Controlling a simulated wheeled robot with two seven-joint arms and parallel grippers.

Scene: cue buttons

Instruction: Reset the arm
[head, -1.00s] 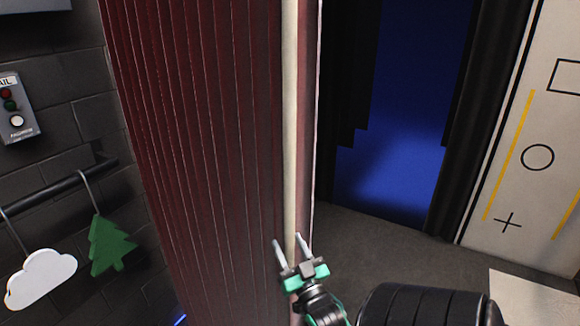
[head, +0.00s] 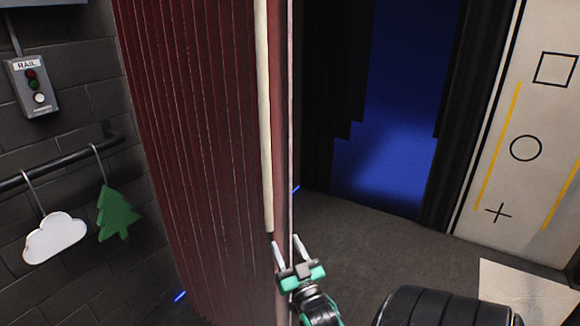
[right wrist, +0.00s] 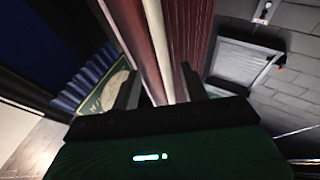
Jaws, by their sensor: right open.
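My right gripper (head: 292,252) is in the lower middle of the head view, with its two fingers spread and pointing up and away. It is open, with nothing visibly gripped. The edge of a dark red pleated curtain (head: 190,130) with a cream strip (head: 265,110) stands right in front of the fingertips. In the right wrist view the fingers (right wrist: 158,82) appear on either side of the curtain edge (right wrist: 197,45); whether they touch it I cannot tell. My left gripper is not in view.
A grey rail button box (head: 33,85) with red, green and white buttons is on the left brick wall. A white cloud (head: 55,238) and a green tree (head: 117,213) hang from a black bar (head: 60,163). A white panel with symbols (head: 515,125) stands right.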

